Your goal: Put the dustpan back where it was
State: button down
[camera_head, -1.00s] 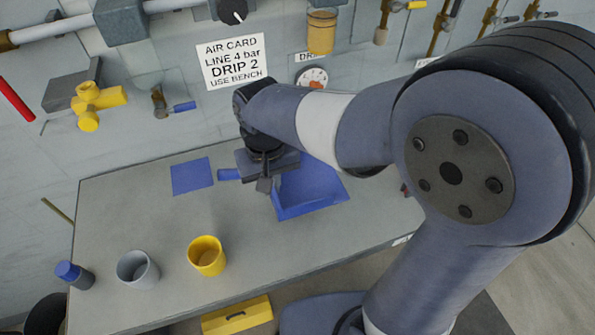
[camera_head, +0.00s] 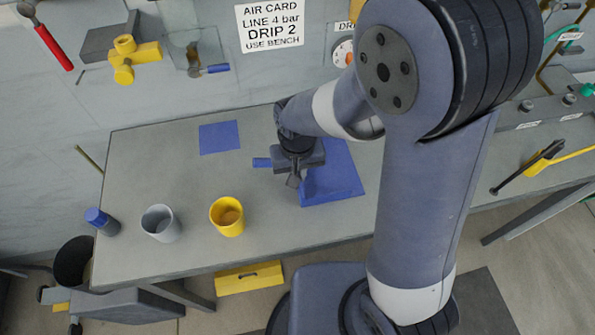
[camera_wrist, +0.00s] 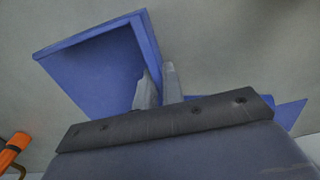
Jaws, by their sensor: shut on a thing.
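In the wrist view the pan (camera_wrist: 95,65) fills the upper left, beside the gripper fingers (camera_wrist: 160,88). I cannot tell whether the dustpan touches the bench. A flat blue square (camera_head: 220,137) lies on the bench behind and left of it.
The grey bench (camera_head: 150,270) also bears a yellow cup (camera_head: 227,217), a grey cup (camera_head: 160,223) and a blue-capped bottle (camera_head: 101,221). A yellow box (camera_head: 249,279) sits below the front edge. Valves and a sign (camera_head: 269,27) are on the wall behind.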

jog(key=shift+f, duration=0.2)
jog(key=c, duration=1.5)
grip_release()
jog(key=shift+r, duration=0.1)
notch_tip(320, 180, up, 12)
jog(key=shift+r, duration=0.15)
